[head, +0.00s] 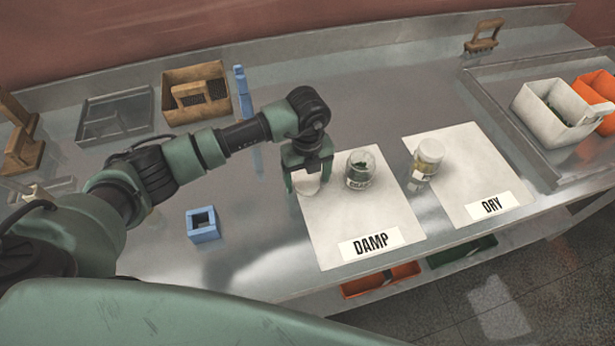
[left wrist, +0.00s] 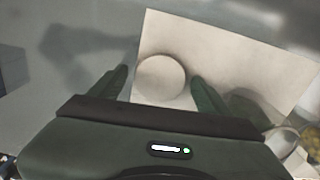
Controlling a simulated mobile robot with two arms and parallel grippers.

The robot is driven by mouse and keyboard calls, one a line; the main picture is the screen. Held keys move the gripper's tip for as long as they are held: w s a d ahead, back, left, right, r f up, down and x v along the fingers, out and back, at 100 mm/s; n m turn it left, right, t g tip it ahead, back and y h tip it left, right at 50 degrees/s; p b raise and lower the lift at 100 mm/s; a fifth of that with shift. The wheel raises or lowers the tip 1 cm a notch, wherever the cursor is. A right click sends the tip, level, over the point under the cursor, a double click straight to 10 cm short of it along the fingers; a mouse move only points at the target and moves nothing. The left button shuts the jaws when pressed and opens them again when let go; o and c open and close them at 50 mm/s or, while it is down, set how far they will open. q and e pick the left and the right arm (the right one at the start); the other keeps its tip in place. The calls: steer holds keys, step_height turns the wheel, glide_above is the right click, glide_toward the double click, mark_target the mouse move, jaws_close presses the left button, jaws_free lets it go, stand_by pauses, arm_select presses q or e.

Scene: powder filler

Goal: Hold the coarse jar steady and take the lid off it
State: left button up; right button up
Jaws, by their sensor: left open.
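A round white lid (head: 308,185) is at the left edge of that sheet, apart from the jar. My left gripper (head: 308,180) points down over the lid. In the left wrist view the lid (left wrist: 160,78) sits between the open fingers, with a gap beside it. Part of a jar (left wrist: 311,140) shows at the right edge there. My right gripper is in neither view.
A blue square holder (head: 203,232) is left of the DAMP sheet (head: 335,240). A white bin (head: 530,110) stands right.

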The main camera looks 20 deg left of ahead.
mark_target(308, 181)
arm_select(q)
steer(key=shift+r, duration=0.15)
step_height(308, 181, up, 12)
steer(key=b, duration=0.3)
steer(key=shift+b, duration=0.4)
